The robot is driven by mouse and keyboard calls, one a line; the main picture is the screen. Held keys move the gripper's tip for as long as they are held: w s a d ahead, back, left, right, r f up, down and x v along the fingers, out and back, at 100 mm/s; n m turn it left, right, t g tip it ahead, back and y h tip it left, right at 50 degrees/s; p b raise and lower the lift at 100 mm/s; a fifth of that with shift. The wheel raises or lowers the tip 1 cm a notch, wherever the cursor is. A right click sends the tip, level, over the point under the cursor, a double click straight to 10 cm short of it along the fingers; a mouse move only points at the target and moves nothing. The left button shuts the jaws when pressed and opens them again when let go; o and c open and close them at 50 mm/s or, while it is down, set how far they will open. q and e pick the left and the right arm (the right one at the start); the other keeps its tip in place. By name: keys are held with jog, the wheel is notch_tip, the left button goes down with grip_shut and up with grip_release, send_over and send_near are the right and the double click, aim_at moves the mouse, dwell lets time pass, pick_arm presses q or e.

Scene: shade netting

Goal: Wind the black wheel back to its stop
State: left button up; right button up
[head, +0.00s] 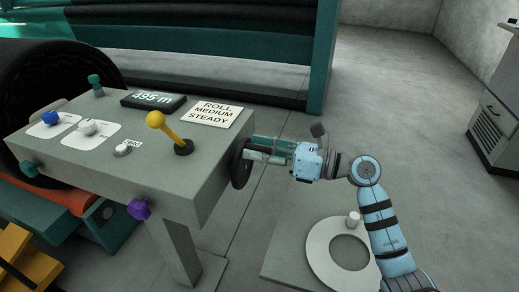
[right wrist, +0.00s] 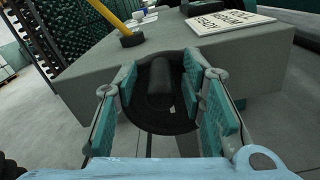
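The black wheel (head: 239,165) is mounted on the right side face of the grey console (head: 200,165). In the right wrist view the wheel (right wrist: 141,118) is a dark disc with a black handle (right wrist: 160,84) pointing toward the camera. My right gripper (head: 264,149) is at the wheel, reaching in from the right. Its teal-padded fingers stand on either side of the handle, with gaps showing in the right wrist view, so it looks open around the handle. The fingers hide part of the wheel. My left gripper is not in view.
The console top carries a yellow lever (head: 168,129), a display (head: 153,99), a "ROLL MEDIUM STEADY" card (head: 213,113) and several knobs. A purple knob (head: 139,209) sits on the front. A pale ring (head: 320,240) lies low at right.

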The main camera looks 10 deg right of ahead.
jog(key=v, duration=1.2)
